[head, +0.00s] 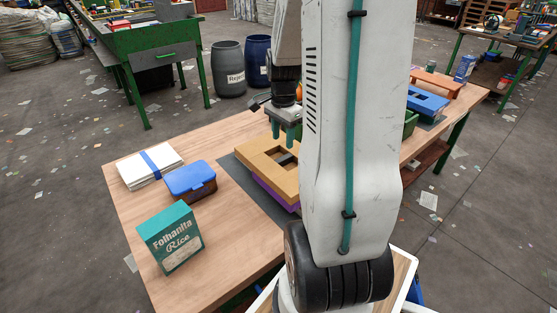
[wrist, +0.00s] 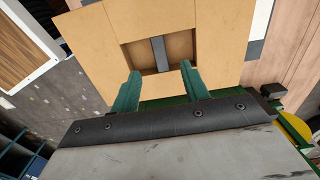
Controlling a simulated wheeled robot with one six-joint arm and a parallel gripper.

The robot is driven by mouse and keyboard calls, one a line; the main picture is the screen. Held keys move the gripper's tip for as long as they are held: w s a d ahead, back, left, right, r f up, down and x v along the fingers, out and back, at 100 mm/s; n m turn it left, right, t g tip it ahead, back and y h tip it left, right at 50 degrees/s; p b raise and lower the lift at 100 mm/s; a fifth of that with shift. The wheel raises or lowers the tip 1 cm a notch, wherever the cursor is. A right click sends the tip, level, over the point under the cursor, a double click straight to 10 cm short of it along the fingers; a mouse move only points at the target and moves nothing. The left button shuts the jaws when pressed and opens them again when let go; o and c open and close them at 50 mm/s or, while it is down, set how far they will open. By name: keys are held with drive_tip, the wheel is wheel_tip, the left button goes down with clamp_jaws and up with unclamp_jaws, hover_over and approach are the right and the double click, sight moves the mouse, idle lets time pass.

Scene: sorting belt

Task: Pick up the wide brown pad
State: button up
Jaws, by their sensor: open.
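The wide brown pad (head: 250,156) is a flat tan block with a recess in its top. It lies on a purple piece (head: 272,193) on the dark mat of the table. In the wrist view the pad (wrist: 90,42) fills the upper middle, and a narrow grey bar (wrist: 160,53) crosses its recess. My gripper (head: 285,138) has teal fingers and is over the far part of the pad in the head view. In the wrist view my gripper (wrist: 158,70) is open, its fingertips apart near the recess edge with the bar between them. Contact cannot be told.
A green bin (head: 411,122), a blue piece (head: 427,101) and an orange piece (head: 438,83) are to the right. My arm hides the table's middle.

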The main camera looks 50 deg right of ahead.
sight(284, 158)
drive_tip(key=f, duration=0.8)
drive_tip(key=shift+d, duration=0.2)
drive_tip(key=shift+c, duration=0.3)
clamp_jaws()
